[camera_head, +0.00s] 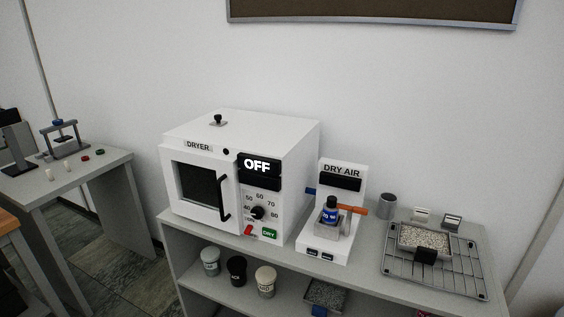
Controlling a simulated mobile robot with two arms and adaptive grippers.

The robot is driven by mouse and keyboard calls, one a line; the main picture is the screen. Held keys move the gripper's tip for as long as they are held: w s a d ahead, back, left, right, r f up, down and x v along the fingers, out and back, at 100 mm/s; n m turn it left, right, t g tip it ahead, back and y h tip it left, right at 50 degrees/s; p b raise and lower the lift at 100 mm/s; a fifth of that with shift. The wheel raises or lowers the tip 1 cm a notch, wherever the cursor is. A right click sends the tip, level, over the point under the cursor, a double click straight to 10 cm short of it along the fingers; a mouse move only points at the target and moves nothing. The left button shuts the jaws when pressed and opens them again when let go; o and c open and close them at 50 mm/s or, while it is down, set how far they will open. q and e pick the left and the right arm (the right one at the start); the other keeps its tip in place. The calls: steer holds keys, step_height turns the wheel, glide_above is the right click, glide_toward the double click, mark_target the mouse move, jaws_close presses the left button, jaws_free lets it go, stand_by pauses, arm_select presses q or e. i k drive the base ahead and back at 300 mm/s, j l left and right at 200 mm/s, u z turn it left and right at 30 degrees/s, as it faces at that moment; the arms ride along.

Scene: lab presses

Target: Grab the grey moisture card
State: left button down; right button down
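Two small card-like pieces stand at the back right of the shelf top, behind the wire rack. The left piece (422,214) looks pale, and the right piece (451,222) looks greyer with a dark edge. They are too small to read, so I cannot tell for sure which is the grey moisture card. Neither of my grippers is in view.
A white dryer (245,150) marked OFF stands on the shelf unit, its door shut. To its right are a DRY AIR stand (341,180) with a blue bottle (330,208), a grey cylinder (387,206), and a wire rack (470,270) bearing a granule tray (424,238).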

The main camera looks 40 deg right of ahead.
mark_target(450, 223)
steer(key=z, duration=2.55)
steer(key=i+l+z, duration=0.1)
steer(key=i+l, duration=0.4)
steer(key=l, duration=0.1)
